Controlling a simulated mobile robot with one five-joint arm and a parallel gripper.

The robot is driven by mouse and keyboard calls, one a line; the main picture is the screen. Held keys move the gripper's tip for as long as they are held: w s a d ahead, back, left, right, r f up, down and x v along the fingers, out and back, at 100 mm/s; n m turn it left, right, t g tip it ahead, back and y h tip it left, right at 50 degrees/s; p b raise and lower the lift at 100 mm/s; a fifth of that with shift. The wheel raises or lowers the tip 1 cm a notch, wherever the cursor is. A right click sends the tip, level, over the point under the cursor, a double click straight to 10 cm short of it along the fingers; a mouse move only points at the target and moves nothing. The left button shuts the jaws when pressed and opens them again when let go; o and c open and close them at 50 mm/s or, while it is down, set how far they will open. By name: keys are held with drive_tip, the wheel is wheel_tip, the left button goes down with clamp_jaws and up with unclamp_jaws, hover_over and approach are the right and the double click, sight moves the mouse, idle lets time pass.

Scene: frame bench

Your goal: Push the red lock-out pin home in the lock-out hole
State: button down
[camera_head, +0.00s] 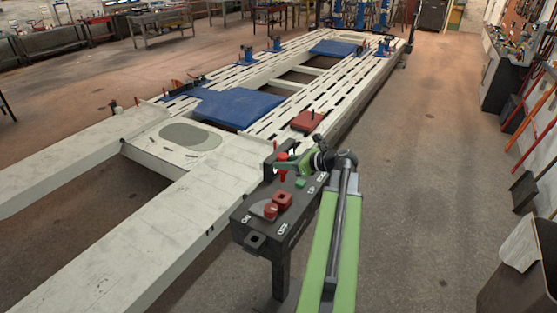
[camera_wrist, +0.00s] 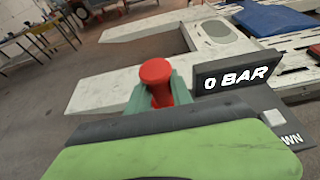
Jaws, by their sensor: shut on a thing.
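The red lock-out pin (camera_head: 283,173) shows in the head view above the far end of the dark control box (camera_head: 258,232). It looks upright, with its wide round head on top. My gripper (camera_head: 285,168) is shut on it from the right. In the wrist view the pin's red head (camera_wrist: 156,72) stands up between the green fingers (camera_wrist: 181,89). The pin's lower end is hidden in that view. The lock-out hole cannot be made out, and I cannot tell whether the tip is in it.
A dark plate reading "0 BAR" (camera_wrist: 236,75) stands close beside the pin.

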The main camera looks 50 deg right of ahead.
sight(284, 176)
drive_tip(key=shift+w+a+f, duration=0.15)
drive_tip(key=shift+w+f, duration=0.05)
drive_tip(key=shift+f, duration=0.05)
wheel_tip(284, 176, down, 5)
drive_tip(key=b, duration=0.6)
drive_tip(key=shift+s+f, duration=0.15)
drive_tip(key=shift+f, duration=0.05)
drive_tip(key=shift+f+b, duration=3)
drive_tip(key=shift+f, duration=0.05)
idle(0.3)
drive_tip(key=c, duration=1.1)
unclamp_jaws()
drive_tip(key=shift+o, duration=0.2)
drive_tip(key=shift+s, duration=0.15)
drive_tip(key=p+v, duration=0.6)
drive_tip(key=v, duration=1.1)
drive_tip(key=shift+p, duration=0.35)
